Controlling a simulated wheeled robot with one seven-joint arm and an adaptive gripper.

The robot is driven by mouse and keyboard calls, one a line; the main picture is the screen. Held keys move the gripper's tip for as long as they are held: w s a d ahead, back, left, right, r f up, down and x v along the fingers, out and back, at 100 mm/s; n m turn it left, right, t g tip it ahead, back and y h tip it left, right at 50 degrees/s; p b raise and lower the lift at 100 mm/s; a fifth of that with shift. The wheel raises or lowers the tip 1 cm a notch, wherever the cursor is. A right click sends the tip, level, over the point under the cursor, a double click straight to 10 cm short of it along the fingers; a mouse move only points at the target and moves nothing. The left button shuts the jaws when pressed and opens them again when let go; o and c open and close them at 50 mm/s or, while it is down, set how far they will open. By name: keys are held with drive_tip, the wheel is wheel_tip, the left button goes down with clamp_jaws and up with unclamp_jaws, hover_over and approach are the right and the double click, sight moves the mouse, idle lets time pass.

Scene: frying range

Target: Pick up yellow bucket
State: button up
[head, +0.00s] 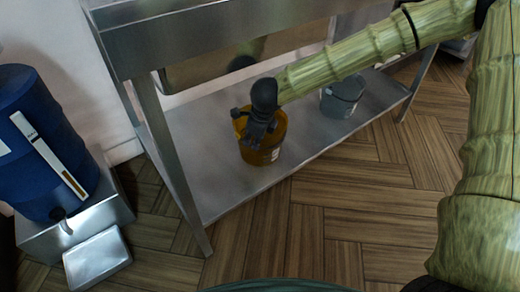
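The yellow bucket (266,150) stands upright on the lower metal shelf (210,185) of a steel table, in the middle of the head view. My gripper (257,138) reaches down from the right and covers the bucket's upper left rim and part of its opening. The fingers are dark and small, and I cannot tell whether they are open or shut, or whether they touch the rim.
A grey bucket (343,97) stands on the same shelf to the right. The steel table's upper part (210,35) hangs above, and its front leg (177,165) is left of the yellow bucket. A blue barrel (40,140) is at the far left. Wooden floor (330,215) is clear in front.

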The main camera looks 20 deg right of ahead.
drive_tip(key=shift+w+a+f+m+y+b, duration=0.2)
drive_tip(key=shift+w+f+m+b, duration=0.3)
drive_tip(key=shift+w+f+b, duration=1.1)
drive_tip(key=shift+w+a+f+m+y+b, duration=0.2)
drive_tip(key=shift+w+f+m+b, duration=0.3)
drive_tip(key=shift+f+b, duration=1.25)
drive_tip(key=shift+w+a+f+m+y+b, duration=0.1)
drive_tip(key=shift+w+a+f+m+b, duration=0.55)
drive_tip(key=shift+b, duration=1.85)
drive_tip(key=shift+w+d+f, duration=0.1)
drive_tip(key=shift+w+d, duration=0.25)
clamp_jaws()
